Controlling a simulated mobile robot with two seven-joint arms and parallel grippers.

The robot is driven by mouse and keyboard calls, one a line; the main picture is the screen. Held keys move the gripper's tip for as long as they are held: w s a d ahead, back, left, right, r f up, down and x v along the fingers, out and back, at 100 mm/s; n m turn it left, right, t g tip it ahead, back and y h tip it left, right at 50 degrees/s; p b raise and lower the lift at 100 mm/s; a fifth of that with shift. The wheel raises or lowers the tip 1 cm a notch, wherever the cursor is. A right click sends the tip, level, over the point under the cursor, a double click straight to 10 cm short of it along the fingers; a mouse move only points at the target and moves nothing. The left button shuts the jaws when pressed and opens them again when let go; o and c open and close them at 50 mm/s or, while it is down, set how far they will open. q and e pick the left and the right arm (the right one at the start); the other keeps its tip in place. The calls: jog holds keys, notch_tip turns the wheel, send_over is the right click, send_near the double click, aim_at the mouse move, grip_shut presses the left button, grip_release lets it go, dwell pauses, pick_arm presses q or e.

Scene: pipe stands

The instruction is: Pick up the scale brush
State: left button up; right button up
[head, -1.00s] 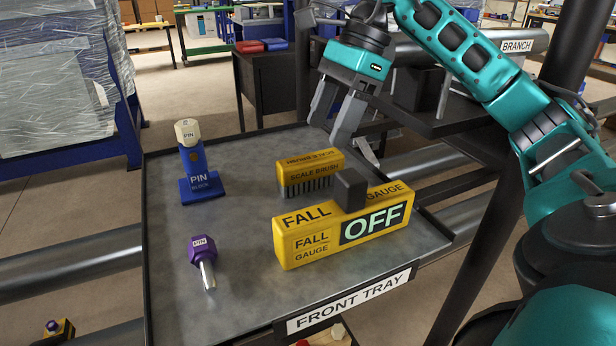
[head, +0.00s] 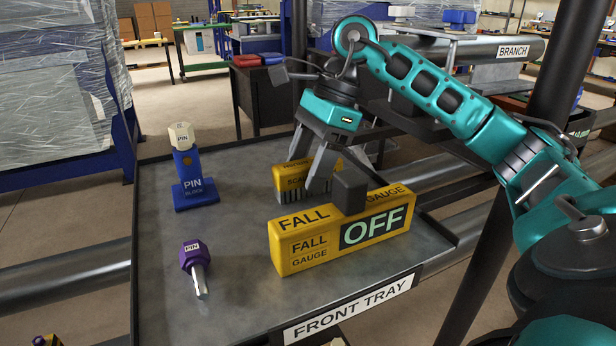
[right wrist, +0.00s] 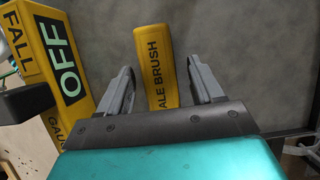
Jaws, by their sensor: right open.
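The scale brush (head: 281,176) is a yellow block with dark bristles on the front tray, behind the fall gauge. In the head view my right gripper partly hides it. My right gripper (head: 312,180) is open and hangs over the brush. In the right wrist view the yellow top of the scale brush (right wrist: 155,68) lies between the two open fingers of my right gripper (right wrist: 160,85), with a gap on each side. My left gripper is not in view.
The yellow fall gauge (head: 300,249), reading OFF, stands close in front of the brush. A blue pin block (head: 194,190) and a purple pin (head: 194,258) are on the left of the front tray (head: 235,308). The tray's middle left is clear.

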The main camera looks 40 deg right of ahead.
jog(key=shift+f, duration=0.25)
dwell(0.4)
jog(key=c, duration=1.1)
